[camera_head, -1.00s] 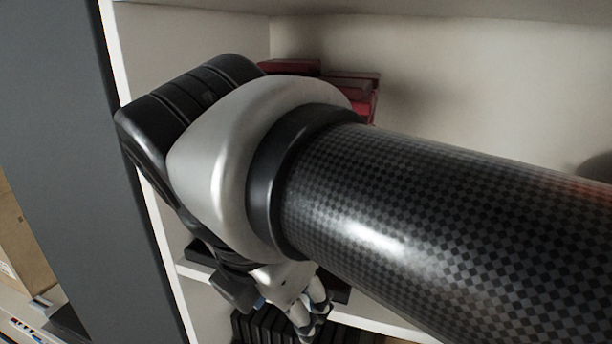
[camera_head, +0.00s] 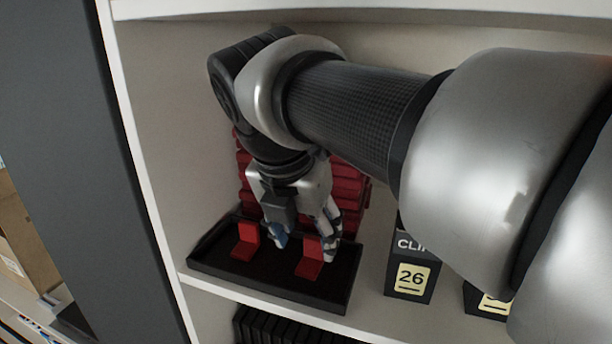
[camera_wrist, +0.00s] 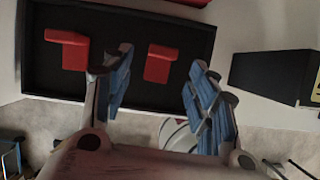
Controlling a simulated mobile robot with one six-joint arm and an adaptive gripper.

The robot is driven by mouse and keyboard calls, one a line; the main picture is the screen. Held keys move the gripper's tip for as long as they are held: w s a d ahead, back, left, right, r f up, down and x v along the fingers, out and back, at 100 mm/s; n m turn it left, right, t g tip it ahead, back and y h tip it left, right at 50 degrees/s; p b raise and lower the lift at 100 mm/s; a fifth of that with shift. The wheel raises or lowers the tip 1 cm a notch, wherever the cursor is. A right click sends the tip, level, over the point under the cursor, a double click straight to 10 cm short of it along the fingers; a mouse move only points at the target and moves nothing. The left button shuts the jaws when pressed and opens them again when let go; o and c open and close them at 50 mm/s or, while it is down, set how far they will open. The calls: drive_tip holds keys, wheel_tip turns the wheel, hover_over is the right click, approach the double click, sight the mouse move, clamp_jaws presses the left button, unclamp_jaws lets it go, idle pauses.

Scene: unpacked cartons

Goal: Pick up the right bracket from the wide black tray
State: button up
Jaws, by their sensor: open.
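The wide black tray (camera_head: 205,263) lies on a white shelf and holds two red L-shaped brackets. The left bracket (camera_head: 246,241) stands in its left part; the right bracket (camera_head: 312,259) stands to its right. My gripper (camera_head: 305,243) is open and empty, pointing down over the tray, its fingers around the right bracket's place in the picture. In the wrist view, the right bracket (camera_wrist: 160,63) shows between and beyond the two blue-padded fingers of my gripper (camera_wrist: 162,80). The left bracket (camera_wrist: 70,52) is outside the left finger. I cannot tell how high the fingertips are above the tray (camera_wrist: 120,22).
Stacked red boxes (camera_head: 350,185) stand behind the tray. The shelf's white side wall (camera_head: 150,150) is close on the left. Dark items (camera_head: 270,325) sit below.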

sight(313, 243)
drive_tip(key=shift+w+d, duration=0.2)
drive_tip(key=shift+w, duration=0.1)
drive_tip(key=b+x, duration=0.4)
drive_tip(key=x, duration=0.1)
drive_tip(key=shift+w+f, duration=0.1)
drive_tip(key=shift+w, duration=0.1)
drive_tip(key=shift+c, duration=0.5)
drive_tip(key=c, duration=0.8)
